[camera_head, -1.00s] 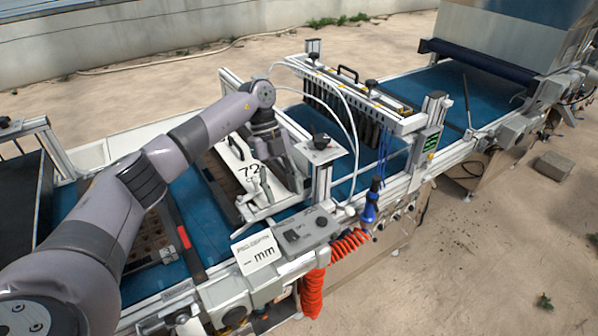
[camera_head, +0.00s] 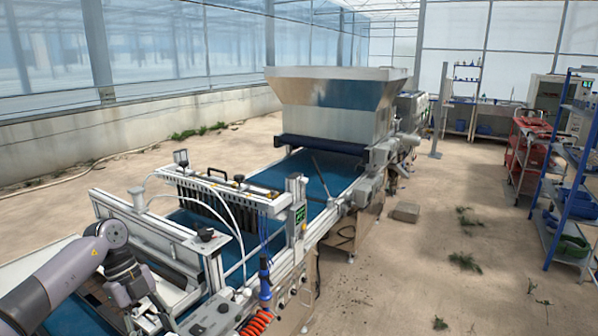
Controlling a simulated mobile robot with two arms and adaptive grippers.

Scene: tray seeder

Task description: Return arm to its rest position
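My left arm comes in from the lower left, over the near end of the tray seeder (camera_head: 190,235). Its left gripper (camera_head: 148,318) points down at the machine's near section, close to the bottom edge of the picture. The fingers are small and partly cut off, so I cannot tell whether they are open or shut. Part of a dark tray shows beside the wrist on the belt. My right arm and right gripper are not in view.
The blue belt (camera_head: 300,175) runs to a large metal hopper (camera_head: 335,103). A nozzle bar (camera_head: 215,190) spans the belt. A red coiled hose (camera_head: 252,325) hangs at the front side. Blue shelving (camera_head: 570,190) and a red cart (camera_head: 525,155) stand right.

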